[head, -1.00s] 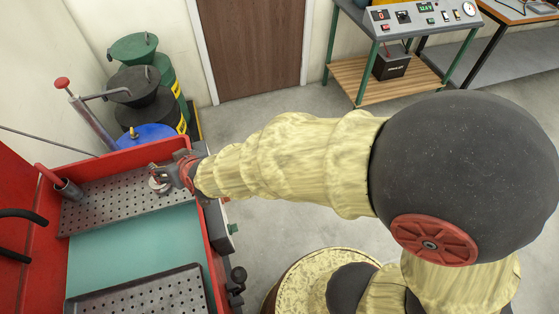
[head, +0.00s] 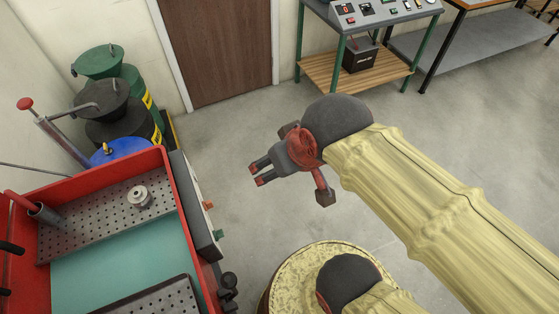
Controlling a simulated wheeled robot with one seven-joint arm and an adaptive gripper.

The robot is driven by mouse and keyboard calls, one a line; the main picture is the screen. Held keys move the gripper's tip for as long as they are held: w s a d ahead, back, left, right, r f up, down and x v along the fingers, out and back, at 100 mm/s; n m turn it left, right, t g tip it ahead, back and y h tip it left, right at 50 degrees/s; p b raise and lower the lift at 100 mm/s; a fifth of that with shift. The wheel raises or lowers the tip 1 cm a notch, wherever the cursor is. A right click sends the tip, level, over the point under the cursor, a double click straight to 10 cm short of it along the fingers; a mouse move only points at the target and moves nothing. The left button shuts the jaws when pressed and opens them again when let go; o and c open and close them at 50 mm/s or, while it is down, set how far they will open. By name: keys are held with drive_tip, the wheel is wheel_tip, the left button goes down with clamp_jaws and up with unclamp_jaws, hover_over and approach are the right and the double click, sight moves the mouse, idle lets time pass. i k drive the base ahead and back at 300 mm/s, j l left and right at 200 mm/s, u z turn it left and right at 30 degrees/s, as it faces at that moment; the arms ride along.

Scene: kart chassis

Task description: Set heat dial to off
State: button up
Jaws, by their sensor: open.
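A red wash basin stands at the left, with a grey control box (head: 194,205) along its right outer wall. A small orange switch or knob (head: 208,206) sticks out from the box's right side. Dark round knobs (head: 228,281) sit lower on the same side. The box's front face is turned away, so I cannot tell which part is the heat dial or how it is set. My gripper (head: 256,175) is open and empty, over the floor to the right of the basin, apart from the box.
A silver ringed metal part (head: 139,197) sits on the perforated tray (head: 90,220) in the basin. Drums (head: 118,105) stand behind the basin. A round yellowed drum top (head: 290,275) is at bottom centre. A bench with a control panel (head: 375,12) is at the back. Open floor lies between.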

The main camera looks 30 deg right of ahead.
sight(207, 205)
drive_tip(key=k+l+u, duration=0.15)
drive_tip(key=u, duration=0.3)
drive_tip(key=k+l+u, duration=0.15)
drive_tip(key=l+u, duration=0.25)
drive_tip(key=j, duration=0.1)
